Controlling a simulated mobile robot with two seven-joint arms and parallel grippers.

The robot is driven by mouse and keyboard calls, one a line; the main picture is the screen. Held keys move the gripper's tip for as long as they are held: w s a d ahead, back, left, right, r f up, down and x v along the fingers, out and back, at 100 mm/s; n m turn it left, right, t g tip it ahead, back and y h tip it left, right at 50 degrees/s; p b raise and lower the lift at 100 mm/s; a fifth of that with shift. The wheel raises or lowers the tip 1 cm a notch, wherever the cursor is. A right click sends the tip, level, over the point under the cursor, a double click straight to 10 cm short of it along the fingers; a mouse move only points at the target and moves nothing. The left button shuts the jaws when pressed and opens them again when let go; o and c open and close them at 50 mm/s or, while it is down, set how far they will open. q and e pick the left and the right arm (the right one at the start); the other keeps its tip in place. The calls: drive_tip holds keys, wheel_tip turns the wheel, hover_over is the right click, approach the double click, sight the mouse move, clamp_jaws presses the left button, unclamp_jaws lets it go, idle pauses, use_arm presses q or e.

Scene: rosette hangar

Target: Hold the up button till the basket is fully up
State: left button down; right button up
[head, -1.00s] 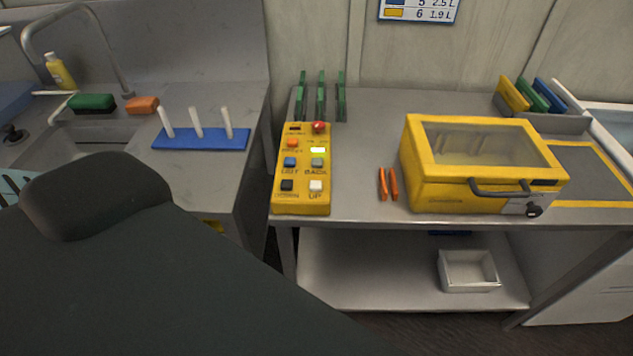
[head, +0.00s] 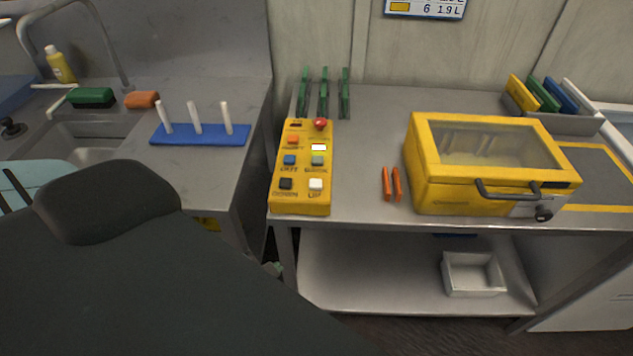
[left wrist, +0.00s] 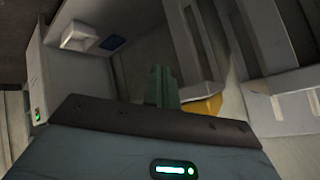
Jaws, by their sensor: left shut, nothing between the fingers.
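The yellow control box (head: 303,165) lies on the steel table with several labelled buttons. Its white up button (head: 316,185) is at the lower right, and nothing touches it. The yellow machine (head: 425,180) stands to the right with its windowed lid down. Pale upright shapes show dimly behind the glass; I cannot tell whether they belong to the basket. My right gripper is out of view.
Two orange sticks (head: 392,184) lie between control box and machine. Green upright pieces (head: 324,92) stand behind the box. A blue peg stand (head: 200,134) is on the left counter. A white tray (head: 472,274) sits on the lower shelf. The table's front edge is above my gripper.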

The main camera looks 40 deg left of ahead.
use_arm(q)
drive_tip(key=w+d+r+m+t+h, duration=0.25)
drive_tip(key=w+r+m+t, duration=0.5)
drive_tip(key=w+r, duration=0.65)
drive_tip(key=w+d+r+m+t+h, duration=0.1)
drive_tip(key=d+r+m+t+h, duration=0.15)
drive_tip(key=r+m+h, duration=0.55)
drive_tip(key=m+g+y, duration=0.2)
drive_tip(key=m+g, duration=1.1)
drive_tip(key=m, duration=0.4)
hover_over(315, 187)
drive_tip(key=a, duration=0.2)
drive_tip(key=shift+w+d+r, duration=0.15)
drive_tip(key=shift+d+r, duration=0.1)
drive_tip(key=shift+f, duration=0.15)
